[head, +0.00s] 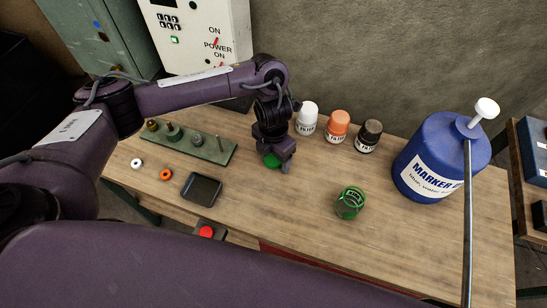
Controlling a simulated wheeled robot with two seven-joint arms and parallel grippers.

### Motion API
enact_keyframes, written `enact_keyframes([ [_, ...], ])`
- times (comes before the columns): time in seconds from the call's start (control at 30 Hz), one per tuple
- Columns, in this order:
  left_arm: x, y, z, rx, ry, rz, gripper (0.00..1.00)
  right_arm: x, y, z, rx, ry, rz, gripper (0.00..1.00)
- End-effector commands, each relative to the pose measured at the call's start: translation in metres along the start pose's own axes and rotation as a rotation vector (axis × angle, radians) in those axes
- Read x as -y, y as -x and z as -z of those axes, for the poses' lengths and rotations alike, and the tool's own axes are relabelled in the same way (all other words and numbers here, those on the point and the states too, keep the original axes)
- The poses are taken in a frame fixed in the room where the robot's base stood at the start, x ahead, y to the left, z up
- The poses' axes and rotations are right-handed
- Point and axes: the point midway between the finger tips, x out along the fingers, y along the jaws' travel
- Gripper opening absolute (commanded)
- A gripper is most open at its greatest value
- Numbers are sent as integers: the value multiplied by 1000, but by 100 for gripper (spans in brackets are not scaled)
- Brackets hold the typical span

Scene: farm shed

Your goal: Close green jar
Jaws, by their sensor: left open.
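The green jar (350,203) stands upright on the wooden table, right of the middle, with no lid on it. A small round green piece that looks like its lid (271,161) shows at the fingertips of my left gripper (278,163). The left gripper points down over the table, open, to the left of and behind the green jar. The fingers partly hide the green piece, and I cannot tell if they touch it. My right gripper does not show.
White (307,118), orange (337,127) and dark (367,136) jars stand behind. A blue marker bottle (428,158) with a pump stands at the right. White (136,163) and orange (165,174) rings, a black tray (201,189) and a green rack (212,149) lie left.

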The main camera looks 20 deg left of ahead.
Motion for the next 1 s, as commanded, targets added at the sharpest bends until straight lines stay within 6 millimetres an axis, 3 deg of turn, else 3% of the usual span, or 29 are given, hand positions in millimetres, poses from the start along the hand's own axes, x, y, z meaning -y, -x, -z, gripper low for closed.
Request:
enact_keyframes([
  [0.1, 0, 0, 0, 0, 0, 0, 73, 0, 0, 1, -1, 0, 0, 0],
  [0.47, 0, 0, 0, 0, 0, 0, 25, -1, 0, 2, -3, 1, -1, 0],
  [0.77, 0, 3, 0, 1, 0, -1, 25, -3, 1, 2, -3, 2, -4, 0],
  [1.0, -2, 30, -2, 5, -1, -3, 25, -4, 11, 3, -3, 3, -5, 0],
])
